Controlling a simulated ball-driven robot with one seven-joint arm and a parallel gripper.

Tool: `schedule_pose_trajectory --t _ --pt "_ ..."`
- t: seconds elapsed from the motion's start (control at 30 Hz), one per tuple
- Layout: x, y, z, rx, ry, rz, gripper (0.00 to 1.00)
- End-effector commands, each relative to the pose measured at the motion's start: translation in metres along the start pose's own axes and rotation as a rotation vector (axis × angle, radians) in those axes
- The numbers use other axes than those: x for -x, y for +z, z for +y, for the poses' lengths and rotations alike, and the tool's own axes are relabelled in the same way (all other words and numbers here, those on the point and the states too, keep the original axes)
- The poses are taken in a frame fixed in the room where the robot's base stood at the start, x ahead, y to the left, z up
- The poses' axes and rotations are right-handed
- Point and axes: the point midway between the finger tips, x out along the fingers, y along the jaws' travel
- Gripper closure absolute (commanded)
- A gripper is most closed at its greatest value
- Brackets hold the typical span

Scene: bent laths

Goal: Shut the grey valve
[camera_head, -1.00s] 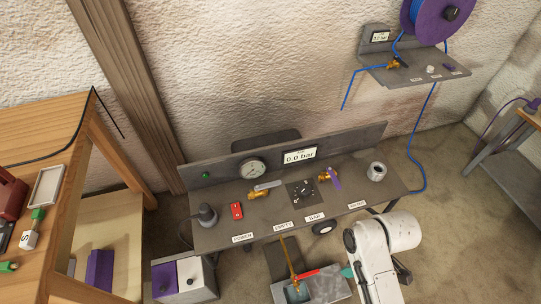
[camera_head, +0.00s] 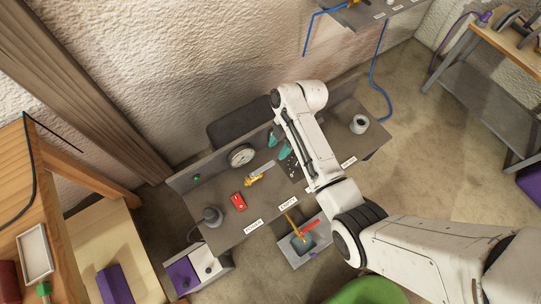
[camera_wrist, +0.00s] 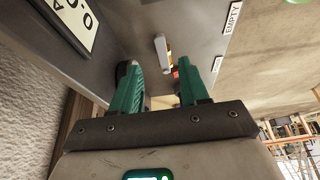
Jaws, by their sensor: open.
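The grey valve is a brass body (camera_head: 254,181) with a grey lever (camera_head: 266,170) on the dark bench, behind the EMPTY label. The lever slants up and right from the body. In the wrist view the grey lever (camera_wrist: 161,50) stands ahead, between my fingertips as seen, with a bit of brass beside it. My gripper (camera_head: 278,144) has teal fingers and is over the bench, behind and right of the lever. It is open and empty; its fingers (camera_wrist: 177,66) show apart in the wrist view, not visibly touching the lever.
The dial gauge (camera_head: 242,155) stands left of my gripper. A red switch box (camera_head: 238,202) and a dark plugged-in device (camera_head: 212,216) sit left of the valve. The pressure display (camera_wrist: 72,18) is close by in the wrist view. My arm hides the purple-handled valve.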

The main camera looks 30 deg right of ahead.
Motion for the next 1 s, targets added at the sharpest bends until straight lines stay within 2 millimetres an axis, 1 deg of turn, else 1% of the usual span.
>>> schedule_pose_trajectory --t 0.03,0.2,0.3,0.4,0.57,0.8,0.87,1.0 --pt "-0.011 -0.001 -0.001 0.000 -0.004 0.000 0.55" --pt "-0.040 0.000 -0.001 -0.001 -0.003 0.000 0.55" --pt "-0.054 0.000 0.000 -0.001 -0.002 0.000 0.55" --pt "-0.063 0.000 0.000 -0.001 -0.001 0.000 0.55" --pt "-0.070 0.000 0.000 -0.001 0.000 -0.001 0.55" --pt "-0.070 0.000 0.000 -0.001 0.001 -0.001 0.55" --pt "-0.070 0.000 0.000 -0.001 0.001 -0.001 0.60" --pt "-0.070 0.000 0.000 -0.001 0.001 -0.001 0.73"
